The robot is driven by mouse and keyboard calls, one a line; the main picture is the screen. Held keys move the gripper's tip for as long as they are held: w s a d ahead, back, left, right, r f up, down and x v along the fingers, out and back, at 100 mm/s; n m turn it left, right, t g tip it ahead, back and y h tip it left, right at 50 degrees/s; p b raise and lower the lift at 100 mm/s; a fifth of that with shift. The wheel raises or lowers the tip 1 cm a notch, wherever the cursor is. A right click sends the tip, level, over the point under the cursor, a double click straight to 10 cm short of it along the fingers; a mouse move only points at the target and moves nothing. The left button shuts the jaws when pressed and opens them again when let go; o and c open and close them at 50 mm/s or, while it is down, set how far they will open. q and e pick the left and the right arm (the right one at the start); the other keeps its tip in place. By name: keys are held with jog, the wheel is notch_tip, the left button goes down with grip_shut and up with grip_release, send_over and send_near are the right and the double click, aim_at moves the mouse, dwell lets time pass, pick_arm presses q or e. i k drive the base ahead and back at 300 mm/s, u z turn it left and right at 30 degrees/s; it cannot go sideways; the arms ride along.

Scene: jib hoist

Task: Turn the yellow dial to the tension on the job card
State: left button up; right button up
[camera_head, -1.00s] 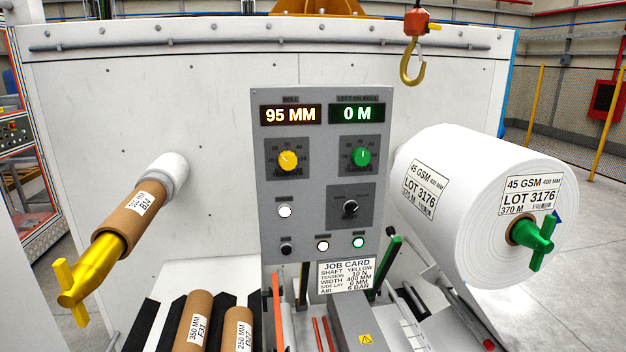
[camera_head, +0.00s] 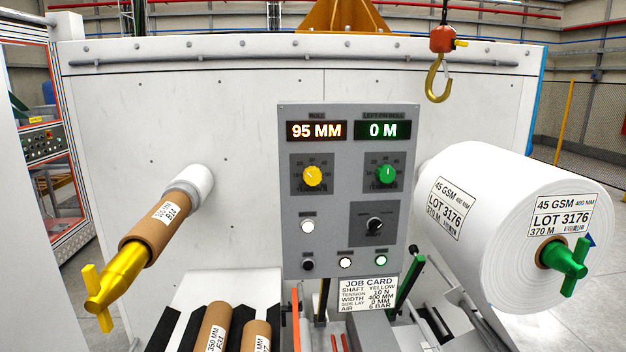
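The yellow dial (camera_head: 312,176) is on the upper left of the grey control panel (camera_head: 334,240), with a scale around it too small to read. Its pointer mark tilts to the upper left. The job card (camera_head: 368,295) hangs at the panel's lower edge and reads shaft yellow, tension 10 N, width 400 mm, side lay 0 mm, air 6 bar. Neither of my grippers shows in the head view.
A green dial (camera_head: 387,175) sits right of the yellow one, below displays reading 95 MM (camera_head: 316,131) and 0 M (camera_head: 382,130). A yellow shaft (camera_head: 122,277) juts out at left, a white paper roll (camera_head: 490,200) at right. A hook (camera_head: 437,80) hangs above.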

aim_at(312, 175)
jog(key=u, duration=2.1)
jog(key=k, duration=1.05)
jog(key=z, duration=1.9)
jog(key=i, duration=0.5)
jog(key=z, duration=0.05)
